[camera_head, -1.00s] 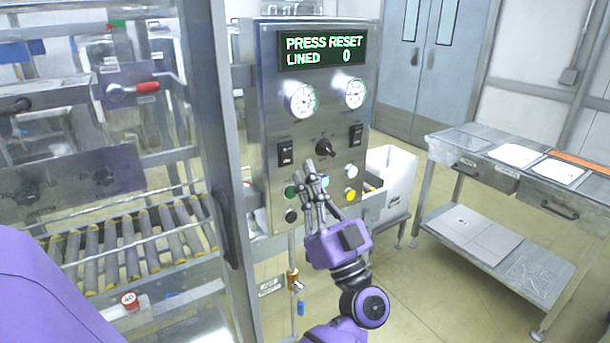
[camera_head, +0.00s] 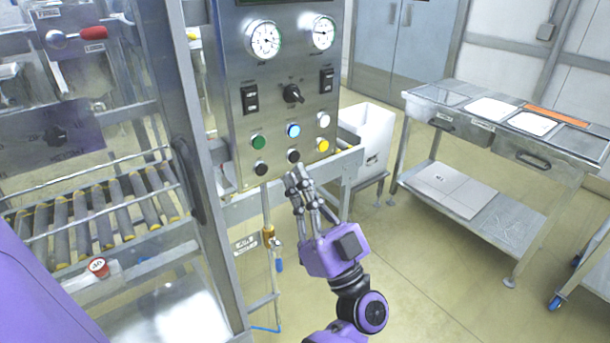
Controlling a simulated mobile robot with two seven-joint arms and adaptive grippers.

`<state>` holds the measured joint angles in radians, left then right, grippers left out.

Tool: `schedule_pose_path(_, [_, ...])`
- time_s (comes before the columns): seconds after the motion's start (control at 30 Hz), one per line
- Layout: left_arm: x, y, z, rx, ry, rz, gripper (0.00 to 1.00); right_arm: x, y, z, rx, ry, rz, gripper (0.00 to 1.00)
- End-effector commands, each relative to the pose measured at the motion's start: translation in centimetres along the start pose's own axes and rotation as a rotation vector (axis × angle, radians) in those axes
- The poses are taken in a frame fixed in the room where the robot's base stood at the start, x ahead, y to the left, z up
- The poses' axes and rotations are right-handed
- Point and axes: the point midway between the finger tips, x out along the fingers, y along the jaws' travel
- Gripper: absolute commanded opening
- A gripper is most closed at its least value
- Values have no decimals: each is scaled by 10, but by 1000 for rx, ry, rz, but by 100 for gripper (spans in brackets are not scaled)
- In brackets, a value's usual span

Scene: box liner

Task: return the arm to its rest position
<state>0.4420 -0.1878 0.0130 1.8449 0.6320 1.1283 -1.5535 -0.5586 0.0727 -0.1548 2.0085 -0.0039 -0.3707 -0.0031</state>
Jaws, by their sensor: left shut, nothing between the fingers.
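My left gripper (camera_head: 298,180), with dark jointed fingers on a purple wrist, is shut and empty. Its fingertips show just below the lower row of buttons on the steel control panel (camera_head: 225,120). Whether they touch the panel I cannot tell. A blue lit button (camera_head: 293,130) shows uncovered above the fingers, with a green button (camera_head: 258,142) to its left and a yellow button (camera_head: 322,145) to its right. The panel's display is cut off at the top of the view. My right gripper is not in view.
A glass-sided machine with a roller conveyor (camera_head: 105,225) and an upright metal post stands at left. A white bin (camera_head: 365,140) stands behind the panel at right. A steel table (camera_head: 470,125) with papers is farther right. The floor between is open.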

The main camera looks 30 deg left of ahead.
Motion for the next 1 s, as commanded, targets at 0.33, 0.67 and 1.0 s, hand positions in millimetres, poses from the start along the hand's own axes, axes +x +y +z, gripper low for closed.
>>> schedule_pose_path(0.33, [0,6,0,-70,-1,26,0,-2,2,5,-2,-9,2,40])
schedule_pose_path(0.67, [-83,123,0,-546,-157,796,0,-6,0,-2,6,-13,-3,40])
schedule_pose_path(1.0, [-279,33,132,-384,-897,1270,0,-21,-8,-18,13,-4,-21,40])
